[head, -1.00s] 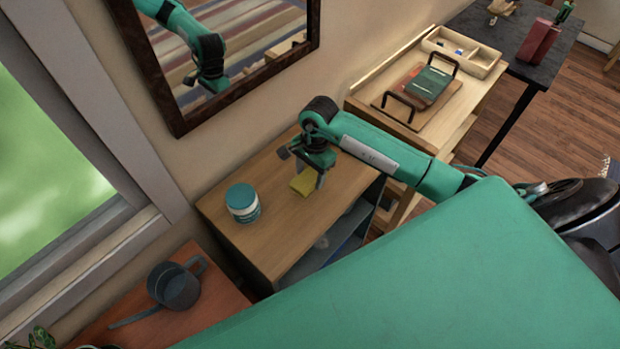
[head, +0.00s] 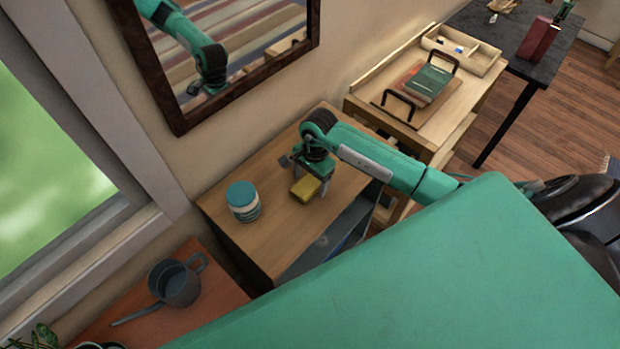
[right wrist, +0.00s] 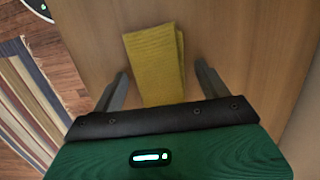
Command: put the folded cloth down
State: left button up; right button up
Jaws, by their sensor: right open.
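The yellow folded cloth (head: 305,189) lies on the wooden top of a low cabinet (head: 265,240). It also shows in the right wrist view (right wrist: 155,62), flat on the wood with its near end between my fingers. My right gripper (head: 309,184) is at the cloth, pointing down over the cabinet top. In the right wrist view its two fingers (right wrist: 160,88) stand apart, one on each side of the cloth, with gaps between them and it. My left gripper is not in view.
A white jar with a teal lid (head: 243,201) stands left of the cloth. A tray with books (head: 395,103) and a divided box (head: 478,58) are farther back. A framed mirror (head: 180,115) hangs behind.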

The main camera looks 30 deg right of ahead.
jog(key=shift+r, duration=0.15)
notch_tip(320, 180, up, 12)
jog(key=d+b, duration=0.1)
jog(key=b, duration=0.2)
jog(key=shift+w+d, duration=0.3)
jog(key=shift+d, duration=0.1)
